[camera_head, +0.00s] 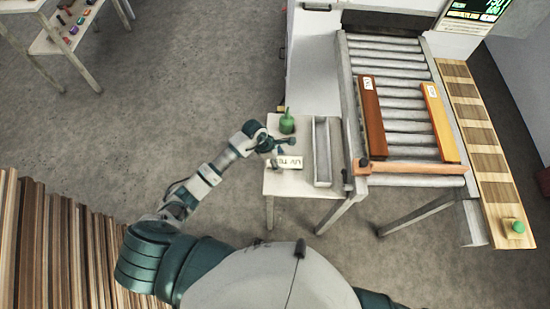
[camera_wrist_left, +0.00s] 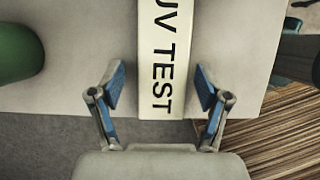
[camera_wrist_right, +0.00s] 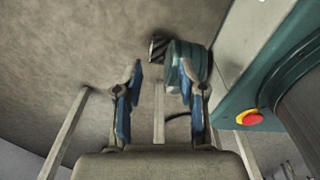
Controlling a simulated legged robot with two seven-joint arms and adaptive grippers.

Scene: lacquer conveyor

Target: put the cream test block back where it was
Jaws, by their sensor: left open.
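The cream test block (camera_head: 291,162), lettered "UV TEST", lies flat on the small white side table (camera_head: 285,185). It also shows in the left wrist view (camera_wrist_left: 165,45), its near end between the spread fingers. My left gripper (camera_head: 277,149) is open over the block, with a gap on both sides of it. An empty grey trough (camera_head: 322,155) stands on the same table, just right of the block. My right gripper (camera_wrist_right: 162,75) is open and empty in its wrist view, over the floor. It does not show in the head view.
A green bottle (camera_head: 287,124) stands behind the block. The roller conveyor (camera_head: 405,100) to the right carries a red-brown board (camera_head: 371,118) and a yellow board (camera_head: 440,122), with an orange-brown bar (camera_head: 415,168) across its front. Upright planks (camera_head: 50,240) fill the lower left.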

